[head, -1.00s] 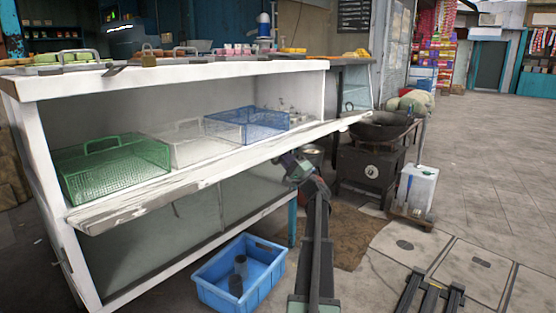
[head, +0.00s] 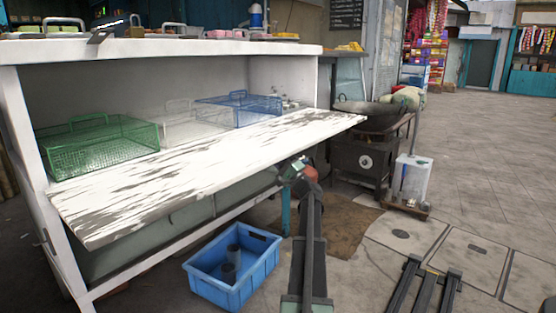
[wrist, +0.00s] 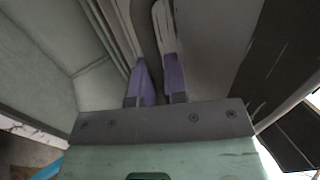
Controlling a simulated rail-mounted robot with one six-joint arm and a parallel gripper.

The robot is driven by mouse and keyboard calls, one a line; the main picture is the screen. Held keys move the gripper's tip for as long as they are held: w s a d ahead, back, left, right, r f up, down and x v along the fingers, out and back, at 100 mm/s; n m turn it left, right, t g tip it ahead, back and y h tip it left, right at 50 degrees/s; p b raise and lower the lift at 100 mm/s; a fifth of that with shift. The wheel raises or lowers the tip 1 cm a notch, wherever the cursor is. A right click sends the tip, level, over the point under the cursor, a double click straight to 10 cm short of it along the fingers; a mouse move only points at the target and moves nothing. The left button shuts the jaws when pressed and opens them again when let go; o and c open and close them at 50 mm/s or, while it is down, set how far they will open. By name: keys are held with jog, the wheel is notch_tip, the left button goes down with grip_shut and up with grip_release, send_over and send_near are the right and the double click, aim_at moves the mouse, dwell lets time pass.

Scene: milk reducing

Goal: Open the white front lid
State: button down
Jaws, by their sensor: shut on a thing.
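The white front lid (head: 190,175) is a long worn panel with flaking white paint along the counter's front. It lies folded outward, its broad upper face showing and its outer edge sloping down to the left. My gripper (head: 298,168) is under the lid's right part in the head view. In the wrist view, the purple fingers of my gripper (wrist: 160,85) are close together around a narrow curved grey piece (wrist: 160,18), which looks like the lid's handle. The exact contact is partly hidden in shadow.
Green (head: 100,148), white (head: 188,130) and blue (head: 240,108) wire baskets stand inside the counter. A blue crate (head: 232,275) with dark cups sits on the floor below. A black stove (head: 362,165) stands to the right. The floor farther right is open.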

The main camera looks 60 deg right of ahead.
jog(key=shift+a+f, duration=0.1)
jog(key=c, duration=1.2)
grip_release()
jog(key=shift+f, duration=0.1)
jog(key=b+v, duration=0.6)
jog(key=v, duration=0.4)
jog(key=shift+s+f, duration=0.2)
jog(key=shift+s, duration=0.15)
